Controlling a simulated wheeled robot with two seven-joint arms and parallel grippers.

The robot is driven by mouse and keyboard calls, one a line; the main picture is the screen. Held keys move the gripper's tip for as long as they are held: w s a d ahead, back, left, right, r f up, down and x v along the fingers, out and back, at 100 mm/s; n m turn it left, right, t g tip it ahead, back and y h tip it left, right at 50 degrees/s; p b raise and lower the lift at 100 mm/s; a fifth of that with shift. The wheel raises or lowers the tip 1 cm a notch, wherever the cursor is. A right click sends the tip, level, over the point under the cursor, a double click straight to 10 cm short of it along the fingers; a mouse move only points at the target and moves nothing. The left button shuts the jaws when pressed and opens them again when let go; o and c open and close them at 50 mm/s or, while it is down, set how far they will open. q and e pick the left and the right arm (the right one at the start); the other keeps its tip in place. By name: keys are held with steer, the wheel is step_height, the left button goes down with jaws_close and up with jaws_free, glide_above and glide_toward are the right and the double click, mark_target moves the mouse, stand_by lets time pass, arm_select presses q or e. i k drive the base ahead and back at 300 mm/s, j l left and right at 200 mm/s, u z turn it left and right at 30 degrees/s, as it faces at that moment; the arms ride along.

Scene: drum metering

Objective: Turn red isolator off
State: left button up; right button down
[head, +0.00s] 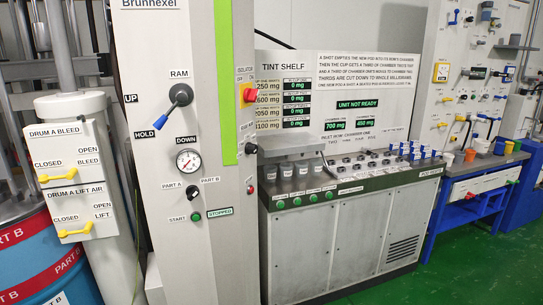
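The red isolator (250,93) is a small red rotary handle with a yellow backing. It sits on the right side of the tall grey Brunnhexel column, right of the green stripe. An ISOLATOR label with ON and OFF words (245,74) is just above it. The handle is too small to tell which way it points. Neither of my grippers is in view.
Yellow-handled drum valves (58,176) are above a blue drum (48,262) at left. A tint cabinet (359,240) stands right, with green floor (465,275) beyond.

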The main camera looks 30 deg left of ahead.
mark_target(250, 95)
steer(key=u, duration=1.4)
